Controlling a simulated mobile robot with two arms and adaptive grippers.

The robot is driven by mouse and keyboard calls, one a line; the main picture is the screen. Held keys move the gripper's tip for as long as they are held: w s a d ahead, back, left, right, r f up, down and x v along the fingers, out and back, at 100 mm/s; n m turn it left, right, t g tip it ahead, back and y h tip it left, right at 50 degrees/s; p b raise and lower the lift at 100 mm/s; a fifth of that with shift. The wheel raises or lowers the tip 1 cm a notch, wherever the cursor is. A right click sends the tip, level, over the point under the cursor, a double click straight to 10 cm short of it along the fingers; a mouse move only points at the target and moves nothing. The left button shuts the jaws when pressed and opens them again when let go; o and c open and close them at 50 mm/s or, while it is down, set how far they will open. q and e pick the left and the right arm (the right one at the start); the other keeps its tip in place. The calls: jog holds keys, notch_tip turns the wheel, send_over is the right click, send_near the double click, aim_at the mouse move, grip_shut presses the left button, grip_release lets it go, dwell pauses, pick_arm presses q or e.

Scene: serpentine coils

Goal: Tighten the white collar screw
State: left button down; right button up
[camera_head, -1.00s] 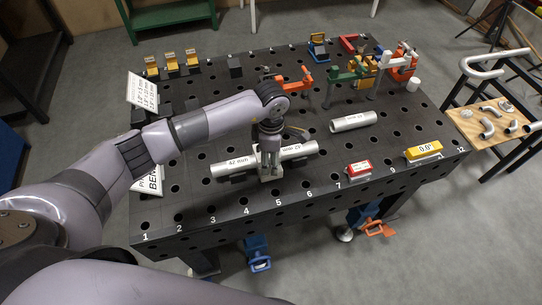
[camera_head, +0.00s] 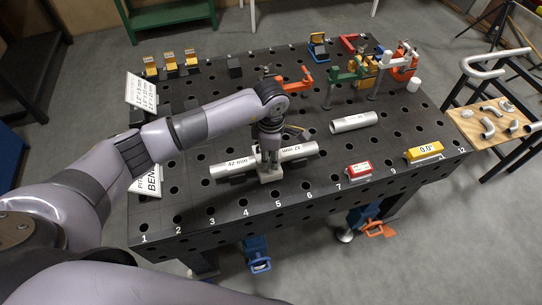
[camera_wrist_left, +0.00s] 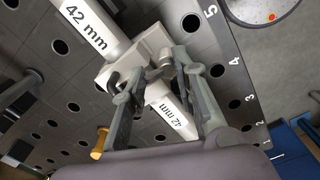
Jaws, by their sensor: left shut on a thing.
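The white collar (camera_wrist_left: 132,52) sits around the joint of two grey tubes labelled 42 mm, and its pale lower block (camera_head: 271,177) shows under my gripper in the head view. The left tube (camera_head: 233,165) and the right tube (camera_head: 300,151) lie in line on the table. My left gripper (camera_head: 269,163) points down over the collar. In the wrist view its fingers (camera_wrist_left: 160,66) stand on both sides of a small screw head (camera_wrist_left: 168,68) at the collar and are shut on it. The exact finger contact is partly hidden. My right gripper is out of view.
The black perforated table (camera_head: 215,205) holds a loose tube (camera_head: 353,122), a red box (camera_head: 358,169) and a yellow angle gauge (camera_head: 424,152). Orange (camera_head: 300,79) and green clamps (camera_head: 345,76) stand behind. The front strip of the table is mostly clear.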

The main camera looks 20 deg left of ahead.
pick_arm(q)
jog(key=m+b, duration=0.3)
jog(key=b, duration=0.2)
jog(key=f+m+b, duration=0.1)
jog(key=m+b, duration=0.2)
jog(key=b, duration=0.2)
jog(key=m+b, duration=0.3)
jog(key=b, duration=0.3)
jog(key=shift+s+d+f+m, duration=0.15)
jog(key=shift+s+m, duration=0.2)
jog(key=shift+m, duration=0.05)
jog(key=shift+r+m+b, duration=0.3)
jog(key=shift+m+b, duration=0.8)
jog(key=shift+b, duration=0.1)
jog(key=c, duration=1.7)
grip_release()
jog(key=shift+o, duration=1.4)
jog(key=shift+s+a+r, duration=0.15)
jog(key=shift+s+a, duration=0.05)
jog(key=shift+a, duration=0.05)
jog(key=o, duration=0.5)
jog(key=shift+r, duration=0.15)
jog(key=shift+w, duration=0.1)
jog(key=shift+d, duration=0.1)
